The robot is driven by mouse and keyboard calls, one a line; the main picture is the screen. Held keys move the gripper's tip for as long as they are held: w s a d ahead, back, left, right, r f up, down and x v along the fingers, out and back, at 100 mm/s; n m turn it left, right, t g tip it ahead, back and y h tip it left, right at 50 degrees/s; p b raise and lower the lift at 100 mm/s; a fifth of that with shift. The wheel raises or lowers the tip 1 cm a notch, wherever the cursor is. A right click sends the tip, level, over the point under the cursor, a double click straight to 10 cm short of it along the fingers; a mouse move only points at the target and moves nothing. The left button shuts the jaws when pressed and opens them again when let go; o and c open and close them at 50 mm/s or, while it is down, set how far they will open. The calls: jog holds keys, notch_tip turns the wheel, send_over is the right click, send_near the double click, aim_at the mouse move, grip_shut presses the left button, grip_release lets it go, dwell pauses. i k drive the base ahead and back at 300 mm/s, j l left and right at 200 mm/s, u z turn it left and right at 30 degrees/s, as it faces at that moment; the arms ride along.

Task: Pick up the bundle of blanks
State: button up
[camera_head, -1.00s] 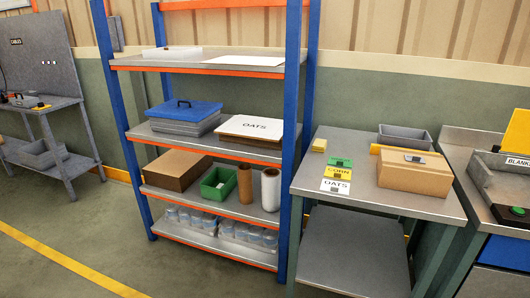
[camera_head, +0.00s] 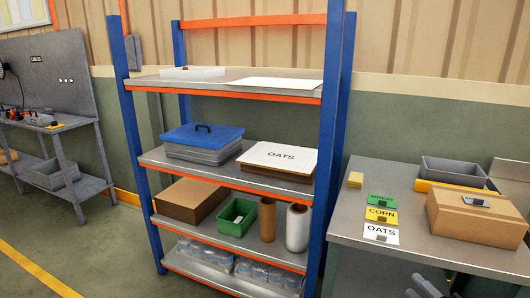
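I cannot pick out anything that is clearly the bundle of blanks in this view. The sign reading BLANK, seen earlier at the right, is out of the picture now. Part of my gripper (camera_head: 427,286) appears as dark pieces at the bottom edge, right of centre, in front of the grey table (camera_head: 415,245). Most of it is cut off by the frame, so its opening and anything in it are hidden.
A blue-posted rack (camera_head: 335,130) holds a blue-lidded box (camera_head: 203,138), an OATS box (camera_head: 280,157), a green bin (camera_head: 237,217) and rolls. On the table are WHEAT, CORN and OATS cards (camera_head: 381,233), a cardboard box (camera_head: 475,217) and a grey tray (camera_head: 453,171).

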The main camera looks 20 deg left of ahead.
aim_at(290, 160)
jog(key=i+j+u, duration=0.15)
jog(key=i+j, duration=0.35)
jog(key=i+j+u, duration=0.1)
jog(key=i+j, duration=0.35)
jog(key=i, duration=0.15)
jog(key=i+j+u, duration=0.15)
jog(key=i+j, duration=0.25)
jog(key=i, duration=0.15)
